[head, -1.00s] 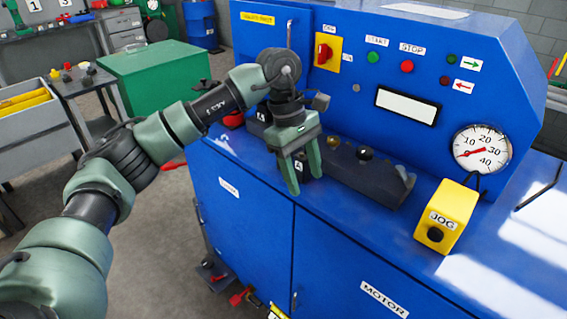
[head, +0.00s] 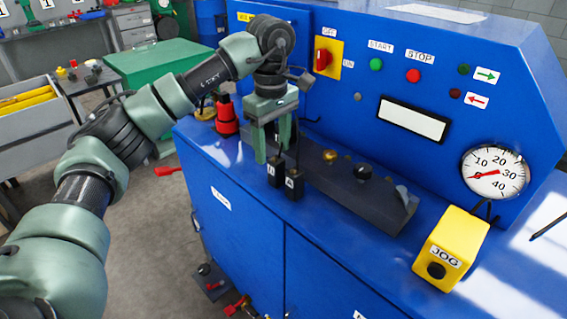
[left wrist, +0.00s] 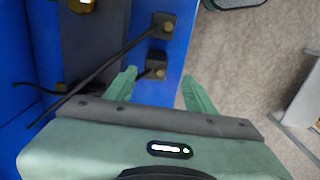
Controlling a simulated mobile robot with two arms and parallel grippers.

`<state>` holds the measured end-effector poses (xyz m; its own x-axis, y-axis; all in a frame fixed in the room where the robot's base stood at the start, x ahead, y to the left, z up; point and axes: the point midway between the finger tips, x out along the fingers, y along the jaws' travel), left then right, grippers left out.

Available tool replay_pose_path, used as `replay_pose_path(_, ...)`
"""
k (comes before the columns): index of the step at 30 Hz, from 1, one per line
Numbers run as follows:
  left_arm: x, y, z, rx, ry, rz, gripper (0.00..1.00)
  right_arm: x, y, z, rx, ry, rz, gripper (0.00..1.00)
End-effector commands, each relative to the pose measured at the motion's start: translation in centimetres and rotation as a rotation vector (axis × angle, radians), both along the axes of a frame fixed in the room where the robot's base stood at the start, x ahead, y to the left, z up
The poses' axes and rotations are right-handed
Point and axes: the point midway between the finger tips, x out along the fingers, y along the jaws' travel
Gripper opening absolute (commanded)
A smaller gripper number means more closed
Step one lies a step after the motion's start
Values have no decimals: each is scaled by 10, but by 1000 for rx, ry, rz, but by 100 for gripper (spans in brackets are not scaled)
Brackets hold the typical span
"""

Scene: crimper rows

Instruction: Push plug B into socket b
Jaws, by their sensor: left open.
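Two small black plug blocks with cables stand on the blue bench top in the head view. The right block (head: 294,186) bears a label that looks like A. The left block (head: 276,173) has a label too small to read, so I cannot confirm which is plug B. My left gripper (head: 273,157) is open, its fingers pointing down at the left block. In the left wrist view the nearer block (left wrist: 156,70) lies between the fingertips (left wrist: 158,82), with no visible grip; the other block (left wrist: 163,25) is beyond. I cannot make out socket b. My right gripper is out of view.
A dark bar (head: 350,190) with brass and black knobs lies right of the blocks. A yellow JOG box (head: 450,243) stands farther right. A red and black object (head: 227,116) stands left of the gripper. The blue control panel (head: 345,55) rises behind.

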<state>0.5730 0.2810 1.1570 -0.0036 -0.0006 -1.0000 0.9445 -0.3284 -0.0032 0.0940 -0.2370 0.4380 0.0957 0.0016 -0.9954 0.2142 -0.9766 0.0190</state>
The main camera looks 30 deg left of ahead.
Motion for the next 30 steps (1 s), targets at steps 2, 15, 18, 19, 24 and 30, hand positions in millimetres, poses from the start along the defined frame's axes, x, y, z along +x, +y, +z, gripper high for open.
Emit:
replay_pose_path(2, 0, 1, -2, 1, 1, 0, 55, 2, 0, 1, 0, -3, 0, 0)
replay_pose_path(15, 5, -4, -51, 1, 5, 0, 55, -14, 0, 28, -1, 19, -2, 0)
replay_pose_path(18, 5, -5, -67, 1, 4, 0, 55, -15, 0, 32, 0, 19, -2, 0)
replay_pose_path(19, 5, -5, -70, 1, 4, 0, 55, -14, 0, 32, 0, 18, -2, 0)
replay_pose_path(24, 6, -5, -78, 0, 0, 0, 55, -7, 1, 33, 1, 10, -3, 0)
replay_pose_path(30, 6, -5, -78, 0, 0, 0, 41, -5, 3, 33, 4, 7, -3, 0)
